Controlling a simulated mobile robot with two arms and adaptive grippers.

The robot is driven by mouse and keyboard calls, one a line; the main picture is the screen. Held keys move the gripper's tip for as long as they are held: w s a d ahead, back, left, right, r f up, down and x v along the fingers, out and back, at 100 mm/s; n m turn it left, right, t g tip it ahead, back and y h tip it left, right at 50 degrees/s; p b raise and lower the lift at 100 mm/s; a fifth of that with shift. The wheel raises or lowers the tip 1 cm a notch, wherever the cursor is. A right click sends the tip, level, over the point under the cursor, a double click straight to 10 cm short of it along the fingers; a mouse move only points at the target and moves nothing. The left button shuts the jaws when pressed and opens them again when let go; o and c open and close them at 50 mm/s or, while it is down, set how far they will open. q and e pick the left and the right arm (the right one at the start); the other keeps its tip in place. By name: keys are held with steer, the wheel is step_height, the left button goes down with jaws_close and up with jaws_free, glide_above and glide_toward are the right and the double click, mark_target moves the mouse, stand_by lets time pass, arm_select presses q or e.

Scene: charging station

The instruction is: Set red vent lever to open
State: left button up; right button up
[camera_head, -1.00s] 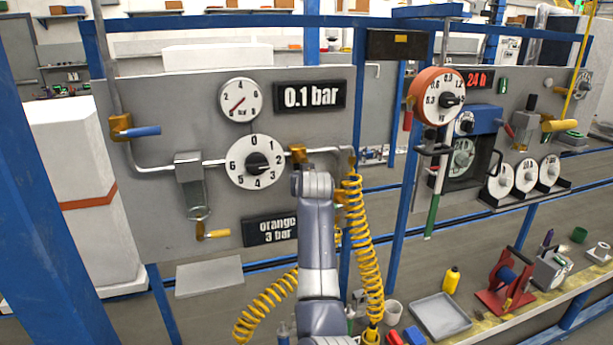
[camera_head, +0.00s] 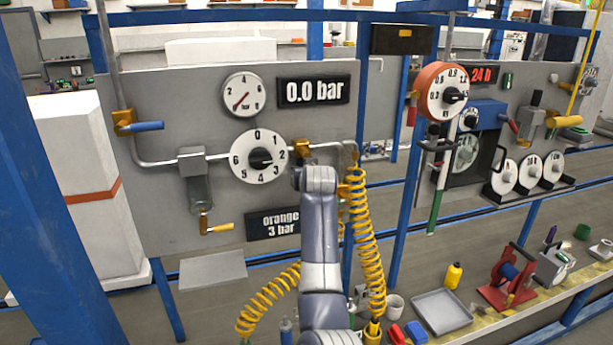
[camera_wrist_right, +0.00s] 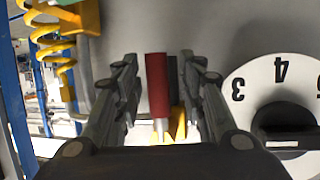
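The red lever (camera_wrist_right: 157,84) is between the spread fingers of my right gripper (camera_wrist_right: 158,62) in the right wrist view, with visible gaps on both sides. Its lower end meets a yellow fitting (camera_wrist_right: 180,122). In the head view my right arm hides this lever and the gripper; a yellow fitting (camera_head: 302,148) shows on the pipe just above the arm. The pressure display (camera_head: 314,91) reads 0.0 bar, and the round gauge (camera_head: 243,95) hangs left of it. My left gripper is in neither view.
The numbered dial (camera_head: 258,157) is left of my arm in the head view; it also shows close beside the right finger in the wrist view (camera_wrist_right: 278,92). The coiled yellow hose (camera_head: 366,245) hangs beside my arm. A grey tray (camera_head: 441,312) lies on the bench.

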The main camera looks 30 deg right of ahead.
steer(key=v, duration=1.2)
steer(key=shift+a+f, duration=0.1)
steer(key=shift+f, duration=0.05)
